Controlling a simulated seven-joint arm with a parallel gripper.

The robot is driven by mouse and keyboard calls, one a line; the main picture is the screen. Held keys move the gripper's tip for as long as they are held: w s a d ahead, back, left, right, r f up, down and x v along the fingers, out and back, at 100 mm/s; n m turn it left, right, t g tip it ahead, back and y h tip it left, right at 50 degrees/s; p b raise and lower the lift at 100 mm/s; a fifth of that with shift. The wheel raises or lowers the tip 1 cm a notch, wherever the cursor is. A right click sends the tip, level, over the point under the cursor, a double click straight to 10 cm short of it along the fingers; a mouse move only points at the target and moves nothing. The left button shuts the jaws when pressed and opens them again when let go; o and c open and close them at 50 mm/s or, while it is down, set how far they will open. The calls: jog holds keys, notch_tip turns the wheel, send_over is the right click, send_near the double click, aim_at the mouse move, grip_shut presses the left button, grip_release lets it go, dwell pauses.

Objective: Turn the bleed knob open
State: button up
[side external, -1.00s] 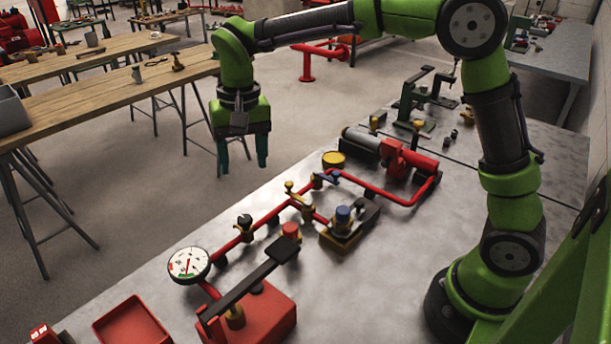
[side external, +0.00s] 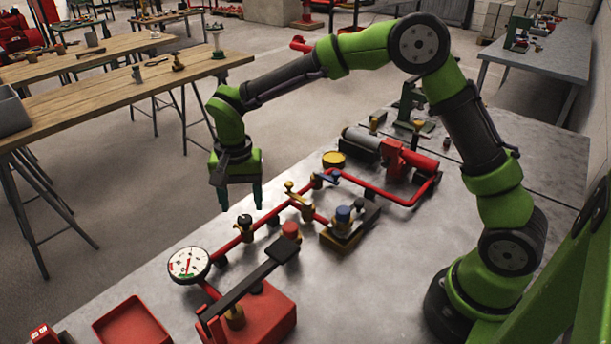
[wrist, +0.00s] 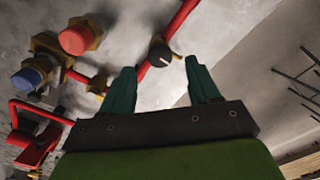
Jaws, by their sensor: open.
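A round black knob (side external: 244,221) with a brass valve body sits on the red pipe near the pressure gauge; I take it as the bleed knob. In the wrist view the knob (wrist: 160,55) has a pale mark on its face and shows beyond and between my fingertips. My gripper (side external: 240,200) points down with its two teal fingers apart and empty, above the knob and not touching it. In the wrist view my gripper (wrist: 160,68) is open. The red pipe (side external: 268,219) runs along the bench under the knob.
A white-faced gauge (side external: 188,264) stands left of the knob. A red tray (side external: 132,322) lies at the front left.

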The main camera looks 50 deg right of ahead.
aim_at(244, 218)
jog(key=shift+f, duration=2.05)
jog(key=shift+c, duration=0.4)
jog(key=c, duration=1)
